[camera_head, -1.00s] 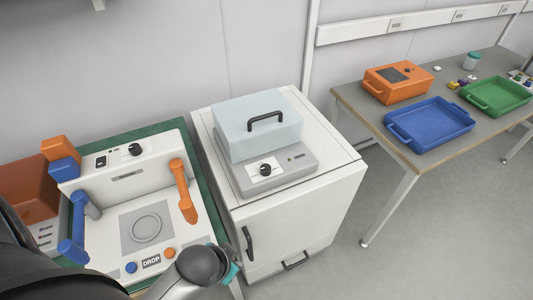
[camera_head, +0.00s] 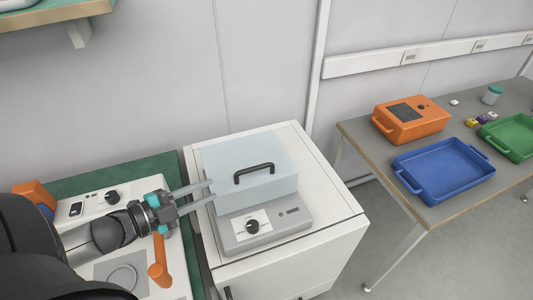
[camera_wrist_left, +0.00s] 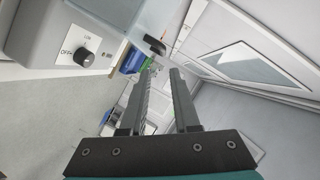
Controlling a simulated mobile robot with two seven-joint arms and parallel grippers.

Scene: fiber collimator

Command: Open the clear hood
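The clear hood (camera_head: 255,168) is a pale blue, see-through box closed over a grey device (camera_head: 265,232) with a knob, on top of a white cabinet. A black handle (camera_head: 254,173) is on the hood's front. My left gripper (camera_head: 210,192) is open and empty just left of the hood, its fingers pointing right at it. In the left wrist view the gripper's two fingers (camera_wrist_left: 163,75) are apart with nothing between them. The hood (camera_wrist_left: 140,18) and the dark handle (camera_wrist_left: 154,45) show beyond the fingertips. My right gripper is not in view.
The white cabinet (camera_head: 335,235) has a clear rim around the device. A white machine with an orange handle (camera_head: 158,262) lies under my left arm. A table on the right holds an orange box (camera_head: 411,121), a blue tray (camera_head: 443,172) and a green tray (camera_head: 510,136).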

